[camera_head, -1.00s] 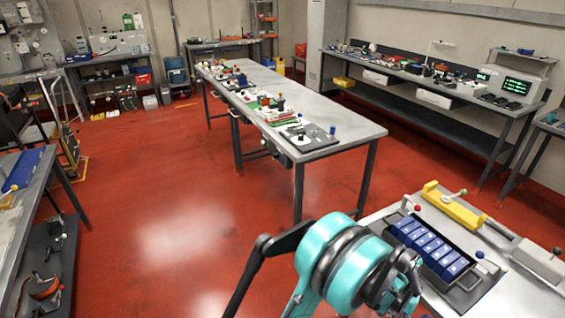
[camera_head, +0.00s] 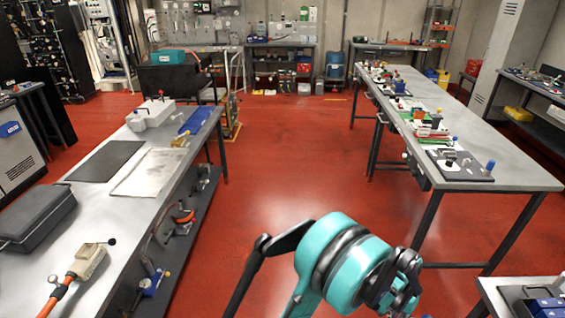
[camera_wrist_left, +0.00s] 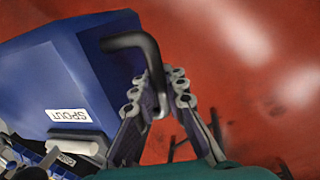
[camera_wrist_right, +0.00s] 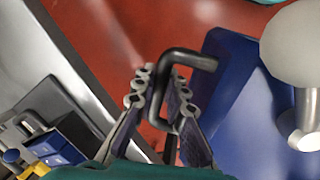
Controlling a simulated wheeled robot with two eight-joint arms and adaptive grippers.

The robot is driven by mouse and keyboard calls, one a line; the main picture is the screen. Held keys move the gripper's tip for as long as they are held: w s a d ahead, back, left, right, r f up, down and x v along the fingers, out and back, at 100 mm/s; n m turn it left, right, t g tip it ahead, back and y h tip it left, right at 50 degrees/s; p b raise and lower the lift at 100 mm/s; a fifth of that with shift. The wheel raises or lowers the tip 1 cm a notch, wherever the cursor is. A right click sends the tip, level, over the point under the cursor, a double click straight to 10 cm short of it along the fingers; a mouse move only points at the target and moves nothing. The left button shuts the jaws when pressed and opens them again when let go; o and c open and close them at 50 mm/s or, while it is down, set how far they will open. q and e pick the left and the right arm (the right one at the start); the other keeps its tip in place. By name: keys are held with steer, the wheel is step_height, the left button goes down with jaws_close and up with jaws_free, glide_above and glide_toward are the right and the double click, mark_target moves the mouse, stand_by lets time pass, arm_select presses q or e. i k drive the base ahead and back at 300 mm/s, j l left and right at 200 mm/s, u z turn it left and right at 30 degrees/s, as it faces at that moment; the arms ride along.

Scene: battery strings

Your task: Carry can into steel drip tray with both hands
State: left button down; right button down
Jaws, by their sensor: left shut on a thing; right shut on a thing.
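The blue can (camera_wrist_left: 50,75), with a white "SPOUT" label (camera_wrist_left: 69,115), fills the left side of the left wrist view. My left gripper (camera_wrist_left: 160,92) is shut on its black bar handle (camera_wrist_left: 135,41). The can's other side shows in the right wrist view (camera_wrist_right: 235,115). My right gripper (camera_wrist_right: 159,88) is shut on a second black handle (camera_wrist_right: 195,60). Red floor shows past both grippers. The can and both grippers are out of the head view. A flat light-grey metal tray (camera_head: 148,174), seemingly the steel drip tray, lies on the left bench.
The left bench (camera_head: 112,205) also holds a dark mat (camera_head: 104,161), a grey case (camera_head: 38,216), a white device (camera_head: 151,114) and an orange-cabled connector (camera_head: 88,262). A long table (camera_head: 500,160) stands at right. Red floor (camera_head: 285,160) between them is clear.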

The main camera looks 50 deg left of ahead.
mark_target(153, 171)
steer(key=u, duration=4.25)
steer(key=l+u, duration=0.15)
steer(key=l, duration=0.95)
steer(key=i+l, duration=0.1)
steer(key=l, duration=2.75)
steer(key=i+l, duration=0.15)
steer(key=l, duration=1.3)
